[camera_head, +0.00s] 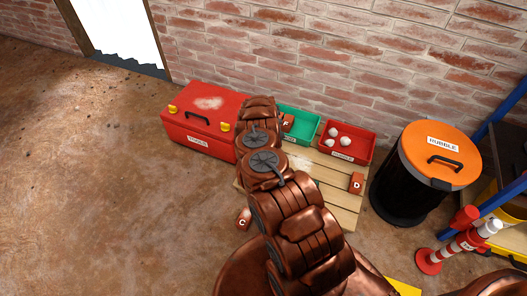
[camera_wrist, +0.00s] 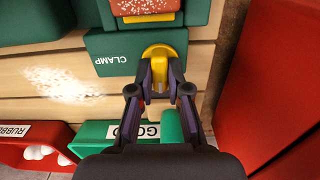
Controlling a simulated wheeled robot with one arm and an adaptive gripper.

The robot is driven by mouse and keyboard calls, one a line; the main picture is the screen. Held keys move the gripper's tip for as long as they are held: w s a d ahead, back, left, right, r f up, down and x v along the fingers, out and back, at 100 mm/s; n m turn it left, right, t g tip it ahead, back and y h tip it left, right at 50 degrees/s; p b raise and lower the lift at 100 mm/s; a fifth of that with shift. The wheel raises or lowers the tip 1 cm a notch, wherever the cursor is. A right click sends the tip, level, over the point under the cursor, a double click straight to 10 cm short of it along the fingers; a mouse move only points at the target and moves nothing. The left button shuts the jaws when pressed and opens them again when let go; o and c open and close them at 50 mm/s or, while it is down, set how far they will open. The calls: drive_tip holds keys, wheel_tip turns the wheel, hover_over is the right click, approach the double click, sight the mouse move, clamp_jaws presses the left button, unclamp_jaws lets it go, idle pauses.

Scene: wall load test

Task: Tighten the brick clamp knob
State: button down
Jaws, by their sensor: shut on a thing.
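The green brick clamp (camera_wrist: 105,45), labelled CLAMP, lies on the wooden boards in the wrist view. Its yellow knob (camera_wrist: 158,58) stands at the clamp's right part. My gripper (camera_wrist: 159,86) is shut on the knob, with a dark finger on each side of it. A red speckled block (camera_wrist: 160,8) shows at the top edge beside a yellow part (camera_wrist: 146,17). In the head view my arm hides the clamp, the knob and my gripper.
A red toolbox (camera_head: 203,110) stands left of the wooden pallet (camera_head: 335,209). Green (camera_head: 301,120) and red (camera_head: 358,148) trays sit along its wall side. A black rubble bin (camera_head: 407,186) stands right. Bricks C (camera_head: 243,219) and D (camera_head: 356,183) lie nearby. The left floor is clear.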

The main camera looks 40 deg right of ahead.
drive_tip(key=shift+w, duration=0.1)
drive_tip(key=c, duration=1.1)
unclamp_jaws()
drive_tip(key=shift+r, duration=6.05)
